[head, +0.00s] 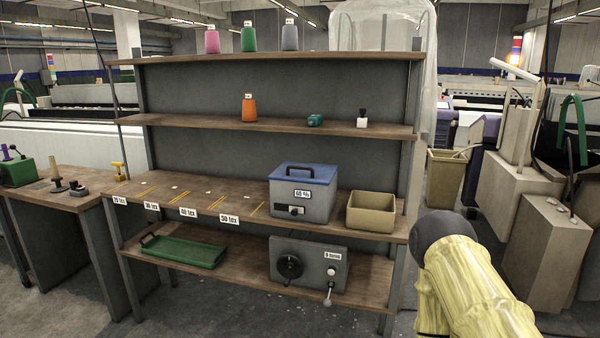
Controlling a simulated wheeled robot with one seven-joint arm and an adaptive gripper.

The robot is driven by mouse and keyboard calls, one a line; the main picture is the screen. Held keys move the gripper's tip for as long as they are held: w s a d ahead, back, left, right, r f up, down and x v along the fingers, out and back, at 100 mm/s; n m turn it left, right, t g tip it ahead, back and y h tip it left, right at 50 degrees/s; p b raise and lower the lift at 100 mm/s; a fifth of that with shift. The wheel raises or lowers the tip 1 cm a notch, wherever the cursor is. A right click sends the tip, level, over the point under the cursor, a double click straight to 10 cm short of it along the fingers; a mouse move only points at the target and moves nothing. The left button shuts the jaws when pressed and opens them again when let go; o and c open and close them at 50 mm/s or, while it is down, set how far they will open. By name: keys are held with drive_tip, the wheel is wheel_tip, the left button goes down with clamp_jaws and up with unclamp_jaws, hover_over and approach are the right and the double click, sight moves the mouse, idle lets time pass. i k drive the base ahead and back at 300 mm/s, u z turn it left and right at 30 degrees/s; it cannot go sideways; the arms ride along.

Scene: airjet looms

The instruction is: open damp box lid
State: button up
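The damp box (300,205) is a grey box with a label that seems to read 65 %. It stands on the middle shelf, right of centre. Its blue lid (289,171) lies flat on top and looks closed, with a dark handle (310,172) on it. A small latch or knob (290,211) is on the front face. My arm, in a pale yellow cover with a dark rounded part, shows at the lower right, apart from the box. No gripper fingers show.
An open tan bin (371,222) stands just right of the box. A grey device (308,273) with a knob and lever is on the shelf below, beside a green tray (184,251). An upper shelf (270,124) with small items overhangs the box. Shelf posts flank the rack.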

sight(316, 174)
drive_tip(key=z, duration=0.2)
drive_tip(key=i, duration=0.85)
drive_tip(key=u, duration=0.3)
